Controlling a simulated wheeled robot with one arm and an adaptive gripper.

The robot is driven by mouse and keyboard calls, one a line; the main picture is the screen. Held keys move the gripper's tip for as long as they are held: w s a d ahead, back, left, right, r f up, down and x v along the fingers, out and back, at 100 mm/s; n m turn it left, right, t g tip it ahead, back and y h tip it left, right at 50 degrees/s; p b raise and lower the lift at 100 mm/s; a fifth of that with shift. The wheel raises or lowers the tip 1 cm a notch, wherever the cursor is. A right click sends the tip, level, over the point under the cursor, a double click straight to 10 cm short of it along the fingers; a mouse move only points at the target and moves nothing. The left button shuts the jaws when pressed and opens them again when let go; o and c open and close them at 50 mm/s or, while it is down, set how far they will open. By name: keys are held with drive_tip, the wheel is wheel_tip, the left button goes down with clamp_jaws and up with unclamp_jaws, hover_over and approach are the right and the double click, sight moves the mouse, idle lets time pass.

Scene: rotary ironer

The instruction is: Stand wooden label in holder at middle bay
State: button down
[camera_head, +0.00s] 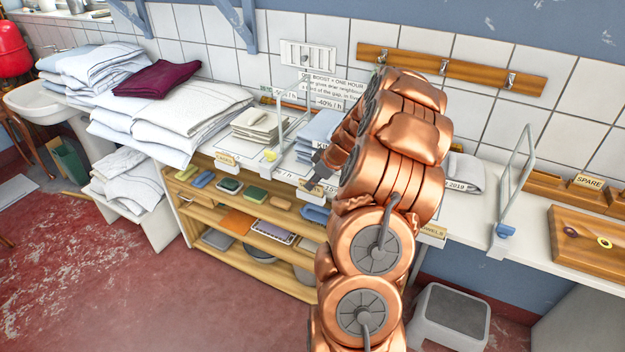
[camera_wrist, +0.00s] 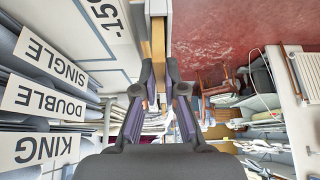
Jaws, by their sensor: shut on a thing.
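My gripper (camera_wrist: 160,74) is shut on a thin wooden piece, which I take to be the wooden label (camera_wrist: 158,45), seen nearly edge-on between the fingertips in the wrist view. Its face and writing cannot be read there. In the head view the gripper (camera_head: 320,165) is small and partly hidden by my copper arm, at the bench's front edge by the middle bay. A small tan lettered plate (camera_head: 312,186) shows just below it; I cannot tell whether it is held or in a holder. The middle bay's holder is not clearly visible.
White cards reading SINGLE (camera_wrist: 50,57), DOUBLE (camera_wrist: 44,101) and KING (camera_wrist: 43,148) stand beside the gripper. Clear dividers (camera_head: 515,185) rise from the bench. Folded linen (camera_head: 260,125) fills the left bay. A wooden tray (camera_head: 590,255) lies right. A grey stool (camera_head: 450,310) stands below.

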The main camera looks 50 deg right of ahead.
drive_tip(key=shift+f+b, duration=0.3)
drive_tip(key=c, duration=1.3)
unclamp_jaws()
drive_tip(key=shift+o, duration=0.2)
drive_tip(key=shift+r, duration=0.3)
drive_tip(key=b+v, duration=0.4)
drive_tip(key=v, duration=0.8)
drive_tip(key=s+a+r+g+y, duration=0.1)
drive_tip(key=s+a+g, duration=0.1)
drive_tip(key=a, duration=1.2)
drive_tip(key=s+a+r+g, duration=0.1)
drive_tip(key=a+g, duration=0.1)
drive_tip(key=a, duration=1.2)
drive_tip(key=s+a+f+m+g+h, duration=0.1)
drive_tip(key=s+a, duration=0.4)
drive_tip(key=s, duration=0.5)
drive_tip(key=s+a+f+m+g+h, duration=0.1)
drive_tip(key=s+a+f+m+g, duration=0.1)
drive_tip(key=s+a, duration=0.4)
drive_tip(key=s, duration=0.5)
drive_tip(key=shift+f+g+h, duration=0.3)
drive_tip(key=shift+f, duration=0.1)
